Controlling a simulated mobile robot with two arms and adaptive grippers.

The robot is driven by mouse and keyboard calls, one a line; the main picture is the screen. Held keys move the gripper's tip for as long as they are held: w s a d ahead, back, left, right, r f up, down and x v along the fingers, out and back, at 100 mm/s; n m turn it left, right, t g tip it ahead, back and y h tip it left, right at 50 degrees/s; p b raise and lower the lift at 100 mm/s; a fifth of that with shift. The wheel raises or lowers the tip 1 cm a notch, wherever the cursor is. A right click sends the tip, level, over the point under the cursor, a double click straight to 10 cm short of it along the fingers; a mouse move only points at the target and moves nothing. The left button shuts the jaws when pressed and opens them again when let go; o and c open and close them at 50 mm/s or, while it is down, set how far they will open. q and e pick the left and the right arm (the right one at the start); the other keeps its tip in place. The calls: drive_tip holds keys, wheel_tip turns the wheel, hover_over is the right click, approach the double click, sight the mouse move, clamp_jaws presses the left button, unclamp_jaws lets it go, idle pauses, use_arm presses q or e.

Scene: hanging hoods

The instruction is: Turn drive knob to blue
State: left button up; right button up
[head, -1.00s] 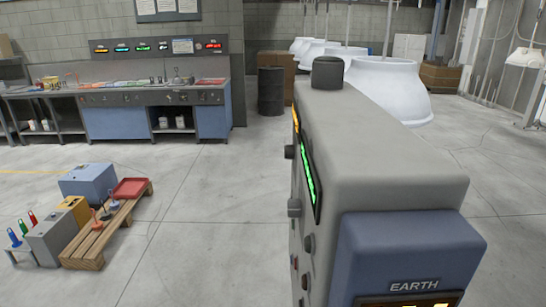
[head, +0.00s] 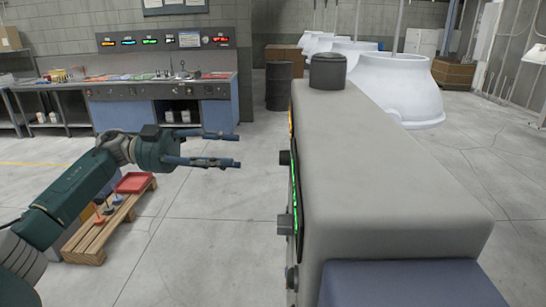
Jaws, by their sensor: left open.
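A grey machine cabinet (head: 385,165) stands at the right of the head view, its control face turned left and seen nearly edge-on. Dark knobs stick out of that face: an upper knob (head: 284,157), a middle knob (head: 284,224) and a lower knob (head: 291,278). I cannot tell which is the drive knob, and no labels or colour marks can be read. My left gripper (head: 238,150) is open and empty, its fingers pointing right toward the control face, with a gap between them and the upper knob. My right gripper is not in view.
A green lit display (head: 295,200) runs along the control face. A wooden pallet (head: 95,240) with a red tray (head: 134,182) lies on the floor, partly behind my left arm. A workbench (head: 150,100) and a dark barrel (head: 279,86) stand at the back. White hoods (head: 395,85) hang behind the cabinet.

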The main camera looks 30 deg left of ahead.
sight(284, 158)
use_arm(q)
drive_tip(key=p+x, duration=0.4)
drive_tip(key=x, duration=0.6)
drive_tip(key=shift+d, duration=0.3)
clamp_jaws()
